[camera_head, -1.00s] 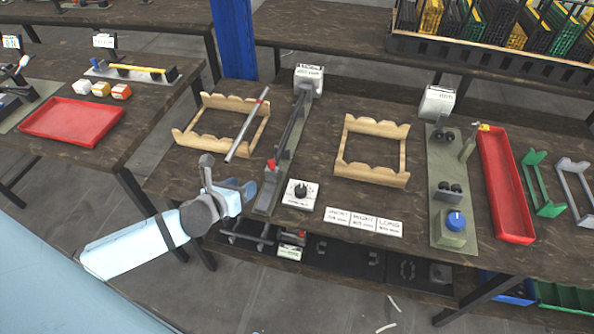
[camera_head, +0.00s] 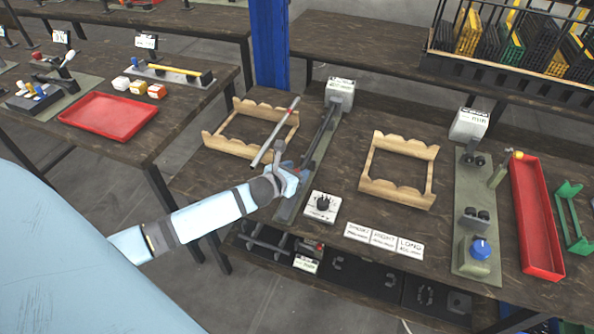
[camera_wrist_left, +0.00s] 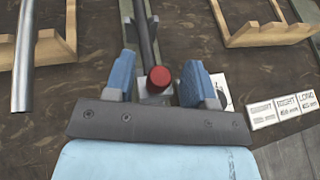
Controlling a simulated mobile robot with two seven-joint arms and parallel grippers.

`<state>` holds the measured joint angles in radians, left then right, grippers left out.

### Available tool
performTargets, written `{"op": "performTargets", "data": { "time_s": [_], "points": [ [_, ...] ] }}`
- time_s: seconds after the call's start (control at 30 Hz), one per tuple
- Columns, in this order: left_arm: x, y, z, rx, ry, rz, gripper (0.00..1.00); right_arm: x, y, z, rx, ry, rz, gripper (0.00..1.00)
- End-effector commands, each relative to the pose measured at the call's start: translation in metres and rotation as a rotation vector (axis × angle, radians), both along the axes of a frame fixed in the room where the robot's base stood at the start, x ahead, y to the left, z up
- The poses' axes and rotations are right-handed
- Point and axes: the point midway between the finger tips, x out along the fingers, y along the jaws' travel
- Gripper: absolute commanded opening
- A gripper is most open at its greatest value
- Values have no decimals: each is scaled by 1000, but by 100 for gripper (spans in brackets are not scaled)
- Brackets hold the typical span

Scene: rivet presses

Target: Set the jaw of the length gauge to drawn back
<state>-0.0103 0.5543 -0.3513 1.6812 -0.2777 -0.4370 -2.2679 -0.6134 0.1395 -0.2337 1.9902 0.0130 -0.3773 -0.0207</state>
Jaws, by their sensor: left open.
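The length gauge (camera_head: 318,148) is a long grey rail running away from the table's front edge, with a white labelled box (camera_head: 340,92) at its far end. Its jaw shows in the left wrist view as a grey block with a red knob (camera_wrist_left: 158,78). My left gripper (camera_head: 292,172) is at the near end of the rail and hides the knob in the head view. In the left wrist view its blue fingers (camera_wrist_left: 158,86) stand apart, one on each side of the red knob. I cannot tell whether either finger touches it. My right gripper is not in view.
A wooden rack (camera_head: 232,144) with a grey rod (camera_head: 275,132) across it stands left of the gauge. A small white dial box (camera_head: 322,206) is close on the right. Another wooden rack (camera_head: 368,165), label cards (camera_head: 384,241) and a red tray (camera_head: 536,222) are farther right.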

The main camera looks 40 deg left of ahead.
Motion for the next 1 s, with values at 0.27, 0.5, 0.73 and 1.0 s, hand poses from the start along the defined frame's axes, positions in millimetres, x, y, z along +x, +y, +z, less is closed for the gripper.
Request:
{"op": "performTargets", "data": {
  "time_s": [0.27, 0.5, 0.73, 1.0],
  "points": [
    [8, -1, -3, -1, 0, -1, 50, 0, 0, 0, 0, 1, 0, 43],
    [7, 0, -3, -1, 0, -1, 25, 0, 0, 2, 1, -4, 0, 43],
    [7, -1, -3, -1, 1, -1, 0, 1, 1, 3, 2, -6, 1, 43],
    [-37, -11, -2, 0, 6, -2, 0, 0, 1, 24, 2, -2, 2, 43]
  ]
}}
